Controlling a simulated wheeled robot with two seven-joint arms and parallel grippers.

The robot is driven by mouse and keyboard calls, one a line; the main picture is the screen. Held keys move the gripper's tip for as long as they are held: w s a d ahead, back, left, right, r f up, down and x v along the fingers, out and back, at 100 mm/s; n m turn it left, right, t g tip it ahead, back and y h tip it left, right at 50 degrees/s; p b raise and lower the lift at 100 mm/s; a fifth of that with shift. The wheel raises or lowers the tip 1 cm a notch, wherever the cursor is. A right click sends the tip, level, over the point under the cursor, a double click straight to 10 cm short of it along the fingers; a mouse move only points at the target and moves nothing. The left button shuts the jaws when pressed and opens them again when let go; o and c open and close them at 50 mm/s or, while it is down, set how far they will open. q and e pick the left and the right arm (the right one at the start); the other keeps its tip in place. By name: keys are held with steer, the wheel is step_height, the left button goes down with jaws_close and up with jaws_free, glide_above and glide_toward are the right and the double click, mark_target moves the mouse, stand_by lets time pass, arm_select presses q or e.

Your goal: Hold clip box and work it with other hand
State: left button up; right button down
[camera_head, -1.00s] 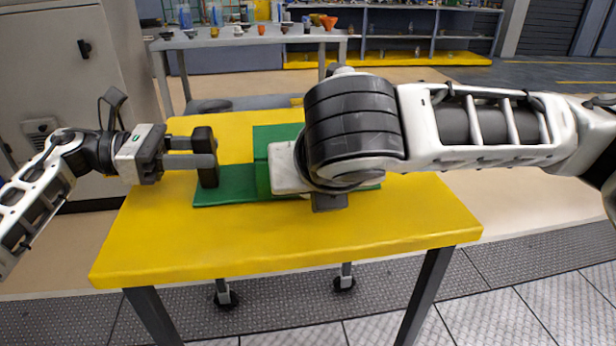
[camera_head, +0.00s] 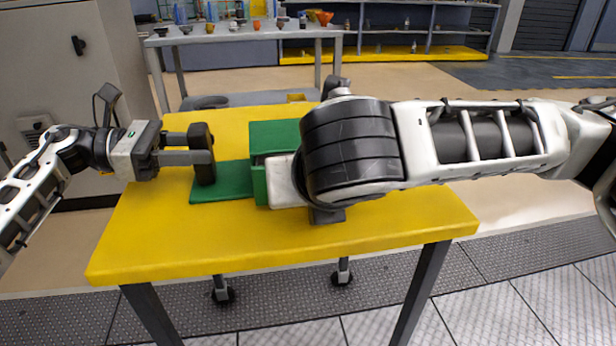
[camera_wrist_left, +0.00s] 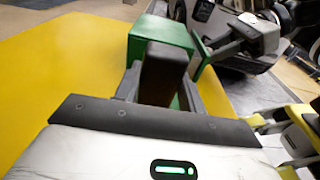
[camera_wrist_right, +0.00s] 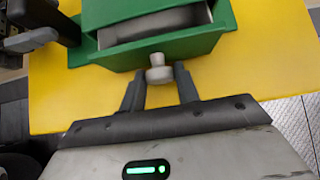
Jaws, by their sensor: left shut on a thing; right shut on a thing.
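The green clip box (camera_head: 275,133) stands on a flat green base (camera_head: 221,188) on the yellow table. A black upright post (camera_head: 204,168) rises from the base's left end. My left gripper (camera_head: 203,157) is shut on this post, which also shows between its fingers in the left wrist view (camera_wrist_left: 163,72). A green drawer (camera_wrist_right: 165,48) is partly out of the box, with a dark grey item inside. My right gripper (camera_wrist_right: 158,74) is shut on its pale knob (camera_wrist_right: 157,66). In the head view my right arm hides the right gripper's fingertips and much of the box.
The yellow table (camera_head: 190,255) is bare in front of the box and along the left. Behind, a grey bench (camera_head: 245,33) holds several small bottles and funnels. A grey cabinet (camera_head: 55,90) stands at the left.

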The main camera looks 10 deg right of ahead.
steer(key=s, duration=0.5)
steer(key=shift+s, duration=0.1)
steer(key=c, duration=1)
jaws_free()
steer(key=shift+c, duration=0.2)
steer(key=v, duration=1.2)
arm_select(q)
steer(key=o, duration=1)
steer(key=shift+c, duration=0.2)
